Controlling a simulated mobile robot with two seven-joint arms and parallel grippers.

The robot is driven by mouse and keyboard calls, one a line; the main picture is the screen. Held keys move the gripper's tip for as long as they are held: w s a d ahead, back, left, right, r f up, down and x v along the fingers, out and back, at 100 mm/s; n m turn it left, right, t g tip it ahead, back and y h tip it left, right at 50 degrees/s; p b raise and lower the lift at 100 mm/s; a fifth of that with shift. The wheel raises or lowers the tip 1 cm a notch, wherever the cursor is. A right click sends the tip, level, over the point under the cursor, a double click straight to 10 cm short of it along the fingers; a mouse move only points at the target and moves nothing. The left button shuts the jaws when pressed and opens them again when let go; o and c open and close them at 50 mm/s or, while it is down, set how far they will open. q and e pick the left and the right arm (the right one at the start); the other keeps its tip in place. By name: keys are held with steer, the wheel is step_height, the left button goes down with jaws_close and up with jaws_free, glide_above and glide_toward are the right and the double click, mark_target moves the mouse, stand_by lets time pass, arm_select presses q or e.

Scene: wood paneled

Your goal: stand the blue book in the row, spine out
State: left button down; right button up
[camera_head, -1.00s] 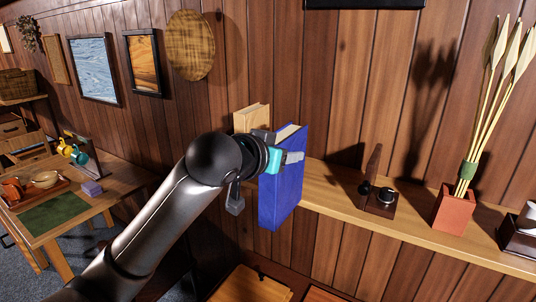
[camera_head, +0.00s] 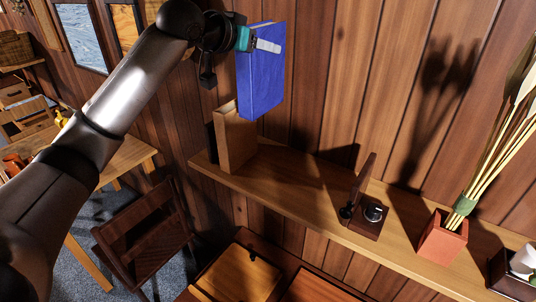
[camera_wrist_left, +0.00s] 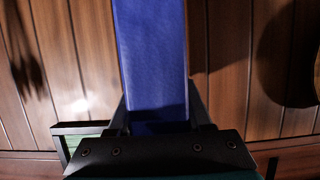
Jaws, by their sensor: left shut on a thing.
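The blue book (camera_head: 262,78) is upright and raised in front of the wood wall, above the shelf. My left gripper (camera_head: 256,45) is shut on the upper part of the book. In the left wrist view the blue book (camera_wrist_left: 151,60) runs up from between the fingers. On the wall shelf (camera_head: 300,180), a tan book (camera_head: 236,140) stands upright at the left end, with a dark thing beside it partly hidden. A dark wooden bookend-like piece (camera_head: 364,185) stands further right. Between them the shelf is bare. My right gripper is not in view.
A terracotta pot (camera_head: 442,238) with tall dried stems stands right on the shelf, and a dark box (camera_head: 510,275) is beyond it. A dark folding chair (camera_head: 145,235) and a wooden table stand at lower left. Framed pictures hang on the wall.

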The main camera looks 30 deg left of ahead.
arm_select(q)
glide_above(263, 109)
steer(key=w+a, duration=0.2)
steer(key=w, duration=0.1)
steer(key=f, duration=0.6)
steer(key=shift+s+d+f, duration=0.1)
steer(key=shift+s+d, duration=0.05)
steer(key=shift+d, duration=0.05)
step_height(263, 109, down, 9)
steer(key=shift+r, duration=0.1)
steer(key=f, duration=0.4)
steer(key=shift+w+f, duration=0.2)
steer(key=shift+f, duration=0.2)
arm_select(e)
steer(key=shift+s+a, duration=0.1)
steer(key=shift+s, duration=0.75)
arm_select(q)
steer(key=shift+f, duration=0.15)
steer(key=shift+c, duration=1.6)
jaws_free()
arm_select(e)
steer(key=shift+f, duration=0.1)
